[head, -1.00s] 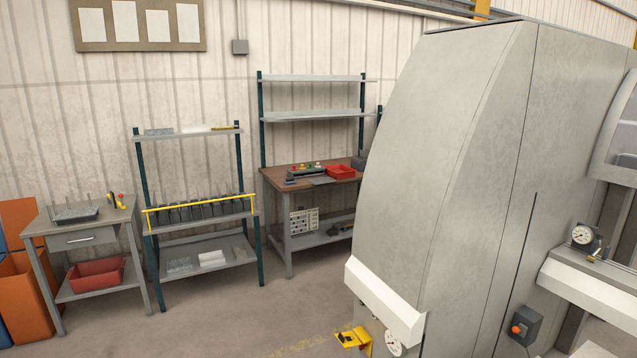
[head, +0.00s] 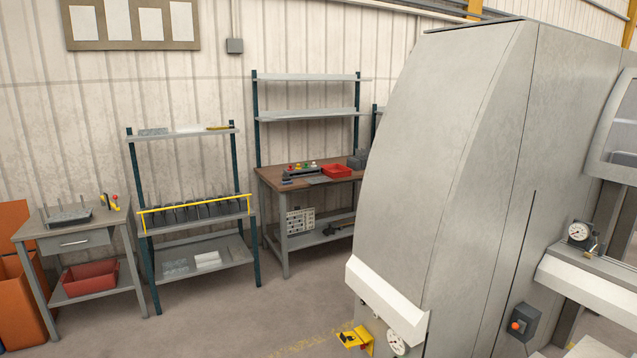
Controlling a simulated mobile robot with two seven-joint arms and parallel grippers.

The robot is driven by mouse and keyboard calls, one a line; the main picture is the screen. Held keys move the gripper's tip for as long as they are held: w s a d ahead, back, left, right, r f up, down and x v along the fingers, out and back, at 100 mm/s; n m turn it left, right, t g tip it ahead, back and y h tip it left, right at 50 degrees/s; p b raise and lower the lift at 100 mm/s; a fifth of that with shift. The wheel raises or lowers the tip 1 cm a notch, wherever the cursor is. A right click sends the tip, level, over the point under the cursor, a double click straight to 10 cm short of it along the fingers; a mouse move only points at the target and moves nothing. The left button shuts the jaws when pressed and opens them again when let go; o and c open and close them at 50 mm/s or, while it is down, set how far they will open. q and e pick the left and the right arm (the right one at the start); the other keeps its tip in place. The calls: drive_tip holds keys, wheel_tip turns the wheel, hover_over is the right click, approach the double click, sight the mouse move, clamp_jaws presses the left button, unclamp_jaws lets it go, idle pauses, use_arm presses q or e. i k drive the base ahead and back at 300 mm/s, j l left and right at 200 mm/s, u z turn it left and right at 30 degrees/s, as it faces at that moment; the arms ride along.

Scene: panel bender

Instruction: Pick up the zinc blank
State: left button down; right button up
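I cannot tell for certain which piece is the zinc blank. On the shelf rack at left, a thin speckled grey sheet (head: 153,132) and a paler flat sheet (head: 190,128) lie on the top shelf. A speckled grey piece (head: 176,267) and a white stack (head: 208,260) lie on its lowest shelf. These pieces are small and far away. Neither of my grippers shows in the head view.
A big grey machine housing (head: 455,170) fills the right side. A drawer table (head: 75,241) with a red bin (head: 90,281) below stands at left, beside orange bins (head: 22,290). A workbench (head: 290,181) stands at centre back. Open floor (head: 225,322) lies in front.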

sight(321, 179)
drive_tip(key=i+l+u, duration=0.1)
drive_tip(key=i, duration=0.35)
drive_tip(key=i+l, duration=0.2)
drive_tip(key=i, duration=0.25)
drive_tip(key=i+l+u, duration=0.15)
drive_tip(key=i, duration=0.3)
drive_tip(key=i+l, duration=0.2)
drive_tip(key=i, duration=0.2)
drive_tip(key=i+j+u, duration=0.25)
drive_tip(key=i, duration=0.85)
drive_tip(key=i+j+u, duration=0.1)
drive_tip(key=i+u, duration=0.15)
drive_tip(key=i, duration=0.85)
drive_tip(key=i+l+z, duration=0.4)
drive_tip(key=i, duration=0.35)
drive_tip(key=i+z, duration=0.4)
drive_tip(key=i, duration=0.4)
drive_tip(key=i+j+z, duration=0.15)
drive_tip(key=i+z, duration=0.2)
drive_tip(key=i, duration=0.45)
drive_tip(key=i+l+u, duration=0.2)
drive_tip(key=i+l, duration=0.85)
drive_tip(key=l, duration=0.05)
